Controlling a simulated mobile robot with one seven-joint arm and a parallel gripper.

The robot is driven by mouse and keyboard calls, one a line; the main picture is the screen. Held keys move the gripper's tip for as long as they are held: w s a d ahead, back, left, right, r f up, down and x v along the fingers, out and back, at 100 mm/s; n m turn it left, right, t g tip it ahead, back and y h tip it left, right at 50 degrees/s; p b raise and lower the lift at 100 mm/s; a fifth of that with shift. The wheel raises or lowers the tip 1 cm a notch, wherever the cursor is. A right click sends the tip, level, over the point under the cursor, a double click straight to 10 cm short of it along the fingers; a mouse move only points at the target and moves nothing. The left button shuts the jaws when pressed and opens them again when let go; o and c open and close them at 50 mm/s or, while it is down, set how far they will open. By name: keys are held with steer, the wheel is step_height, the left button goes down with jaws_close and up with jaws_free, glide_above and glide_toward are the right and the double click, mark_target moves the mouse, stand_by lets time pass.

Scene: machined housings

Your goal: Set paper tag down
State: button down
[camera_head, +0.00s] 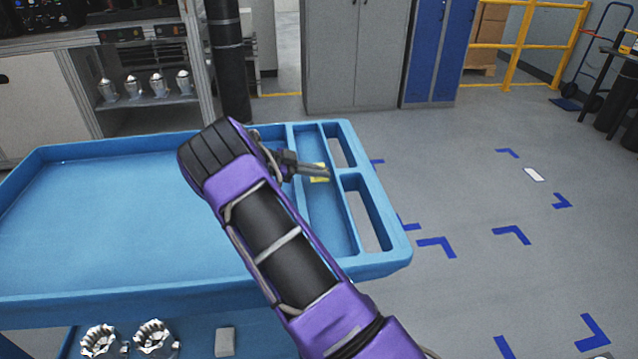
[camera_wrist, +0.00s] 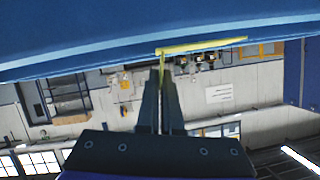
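The paper tag (camera_head: 319,179) is yellow and shows at my gripper's fingertips in the head view, over the long narrow compartment at the right end of the blue cart top (camera_head: 330,222). In the wrist view the tag (camera_wrist: 215,45) appears nearly edge-on, with a thin yellow strip running down between the fingertips. My gripper (camera_head: 318,172) is shut on the tag; its dark fingers (camera_wrist: 161,78) are close together. Whether the tag touches the compartment floor cannot be told.
The cart's wide tray (camera_head: 110,215) to the left is empty. Raised walls and two slots (camera_head: 367,212) border the narrow compartment. Metal housings (camera_head: 156,337) and a small grey block (camera_head: 225,342) sit below the cart's front edge. More metal parts (camera_head: 157,83) stand on a shelf behind.

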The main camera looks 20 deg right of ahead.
steer(key=shift+f, duration=2)
steer(key=c, duration=1.4)
jaws_free()
steer(key=shift+o, duration=0.2)
steer(key=shift+a, duration=0.1)
steer(key=v, duration=1.1)
steer(key=shift+a+r, duration=0.2)
steer(key=shift+a, duration=0.15)
